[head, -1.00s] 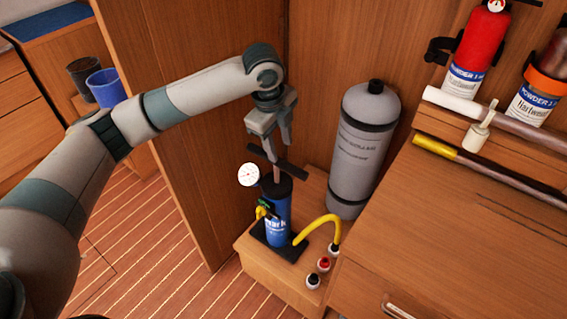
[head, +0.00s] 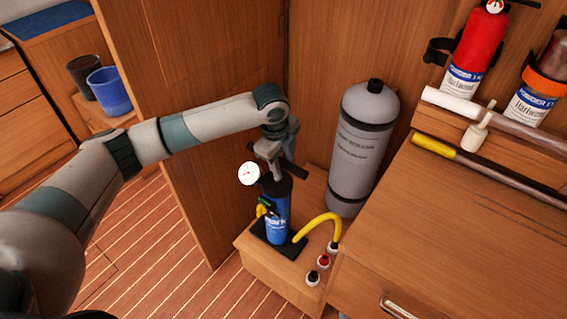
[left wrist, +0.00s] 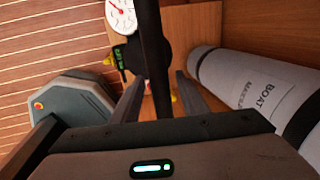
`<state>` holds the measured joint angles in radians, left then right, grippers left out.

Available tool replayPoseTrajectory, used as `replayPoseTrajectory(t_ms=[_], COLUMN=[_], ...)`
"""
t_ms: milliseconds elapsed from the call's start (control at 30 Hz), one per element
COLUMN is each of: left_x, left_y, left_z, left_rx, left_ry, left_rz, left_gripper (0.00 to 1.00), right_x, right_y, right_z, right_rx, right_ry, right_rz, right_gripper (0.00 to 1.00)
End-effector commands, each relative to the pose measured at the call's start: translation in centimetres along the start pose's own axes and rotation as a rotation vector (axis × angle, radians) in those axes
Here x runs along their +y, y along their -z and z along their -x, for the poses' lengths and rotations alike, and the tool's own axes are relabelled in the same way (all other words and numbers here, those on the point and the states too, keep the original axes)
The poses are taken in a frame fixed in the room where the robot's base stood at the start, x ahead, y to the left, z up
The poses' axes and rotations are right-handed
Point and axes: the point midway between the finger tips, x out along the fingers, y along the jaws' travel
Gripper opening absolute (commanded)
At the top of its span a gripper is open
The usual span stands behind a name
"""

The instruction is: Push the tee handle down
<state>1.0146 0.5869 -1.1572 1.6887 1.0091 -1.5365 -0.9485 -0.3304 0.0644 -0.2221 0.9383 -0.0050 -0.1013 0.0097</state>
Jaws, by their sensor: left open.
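The blue hand pump (head: 277,222) stands upright on a black foot on a low wooden ledge. Its dark tee handle (head: 298,173) sits at the top, with its middle hidden by my left gripper in the head view. My left gripper (head: 274,171) points down at the handle and is open. In the left wrist view the handle (left wrist: 153,50) is a dark bar running between the two spread fingers (left wrist: 157,84). I cannot tell whether the fingers touch it. The rod is hidden. My right gripper is not in view.
A white gauge (head: 249,173) sits beside the pump top. A yellow hose (head: 318,222) curves right from the pump. A grey cylinder (head: 361,150) stands close on the right, and a wooden panel (head: 200,130) rises behind on the left. A wooden counter (head: 470,220) is at right.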

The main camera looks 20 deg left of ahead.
Motion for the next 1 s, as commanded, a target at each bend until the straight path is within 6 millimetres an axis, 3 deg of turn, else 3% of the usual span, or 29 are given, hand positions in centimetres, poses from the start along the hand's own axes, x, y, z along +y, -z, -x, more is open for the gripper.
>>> replayPoseTrajectory(t_ms=[33, 167, 200, 367, 600, 900, 933, 1000], left_x=[0.0, 0.0, 0.0, 0.1, 0.8, 1.0, 1.0, 1.0], left_y=[0.0, 0.0, 0.0, 0.0, 0.0, 0.0, 0.0, 0.0], left_z=[0.0, 0.0, 0.0, -0.4, -3.8, -4.2, -4.2, -4.2], left_rx=[0.0, 0.0, 0.0, 0.0, 0.001, 0.0, 0.0, 0.0], left_ry=[0.0, 0.0, 0.0, -0.002, -0.004, -0.006, -0.006, -0.005], left_rz=[0.0, 0.0, 0.0, 0.001, 0.003, 0.001, 0.001, 0.001], left_gripper=[0.33, 0.02, 0.0, 0.0, 0.0, 0.0, 0.29, 0.4], right_x=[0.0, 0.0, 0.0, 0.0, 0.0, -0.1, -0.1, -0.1], right_y=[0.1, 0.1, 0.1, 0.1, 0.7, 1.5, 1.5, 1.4], right_z=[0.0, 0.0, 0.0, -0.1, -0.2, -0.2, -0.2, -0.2], right_rx=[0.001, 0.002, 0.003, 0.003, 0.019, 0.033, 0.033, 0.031], right_ry=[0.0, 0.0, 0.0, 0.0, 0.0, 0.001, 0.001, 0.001], right_rz=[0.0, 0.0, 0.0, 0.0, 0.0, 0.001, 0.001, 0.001], right_gripper=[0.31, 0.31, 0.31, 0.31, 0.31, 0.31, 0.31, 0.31])
